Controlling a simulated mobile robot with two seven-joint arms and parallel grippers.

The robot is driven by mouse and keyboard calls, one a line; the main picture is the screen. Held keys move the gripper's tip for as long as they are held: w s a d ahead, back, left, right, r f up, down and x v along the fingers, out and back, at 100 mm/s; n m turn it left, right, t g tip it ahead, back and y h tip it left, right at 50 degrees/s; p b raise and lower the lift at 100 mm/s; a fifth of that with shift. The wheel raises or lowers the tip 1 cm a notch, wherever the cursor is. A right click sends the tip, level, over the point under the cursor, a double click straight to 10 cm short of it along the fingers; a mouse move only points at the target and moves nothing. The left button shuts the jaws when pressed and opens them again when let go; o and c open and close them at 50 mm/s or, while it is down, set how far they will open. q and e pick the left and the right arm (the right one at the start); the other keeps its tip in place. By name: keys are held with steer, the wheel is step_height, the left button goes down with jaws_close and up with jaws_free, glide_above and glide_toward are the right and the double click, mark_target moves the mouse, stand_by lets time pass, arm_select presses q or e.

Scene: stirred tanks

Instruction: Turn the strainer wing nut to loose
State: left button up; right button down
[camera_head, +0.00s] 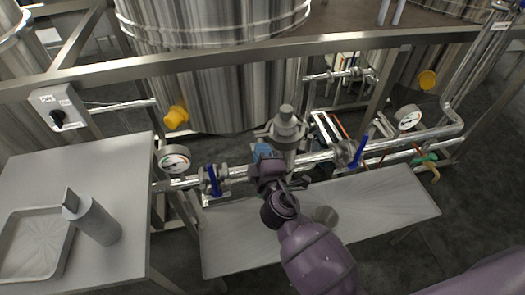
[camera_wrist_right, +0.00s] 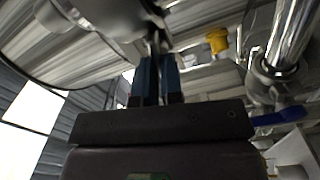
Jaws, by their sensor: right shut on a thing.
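The strainer (camera_head: 286,128) is a grey metal body with a round cap, standing upright in the pipe run in front of the big tank. My right gripper (camera_head: 263,150) reaches its near left side, with blue fingertips against it. In the right wrist view the blue fingers (camera_wrist_right: 157,75) are close together, shut on a thin grey metal piece, the wing nut (camera_wrist_right: 157,42). The fingers hide most of the wing nut, so its exact angle cannot be told. My left gripper is not in view.
Blue-handled valves stand left (camera_head: 213,181) and right (camera_head: 359,151) of the strainer. Pressure gauges (camera_head: 174,160) (camera_head: 409,118) sit on the pipe. A grey bench (camera_head: 385,200) lies below. A left table (camera_head: 125,165) holds a tray (camera_head: 15,212) and a grey cylinder (camera_head: 97,222).

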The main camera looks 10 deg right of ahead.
steer(key=shift+n, duration=1.2)
steer(key=c, duration=1.5)
jaws_free()
steer(key=shift+c, duration=0.2)
steer(key=s, duration=1.1)
steer(key=shift+b, duration=0.45)
steer(key=shift+w, duration=0.1)
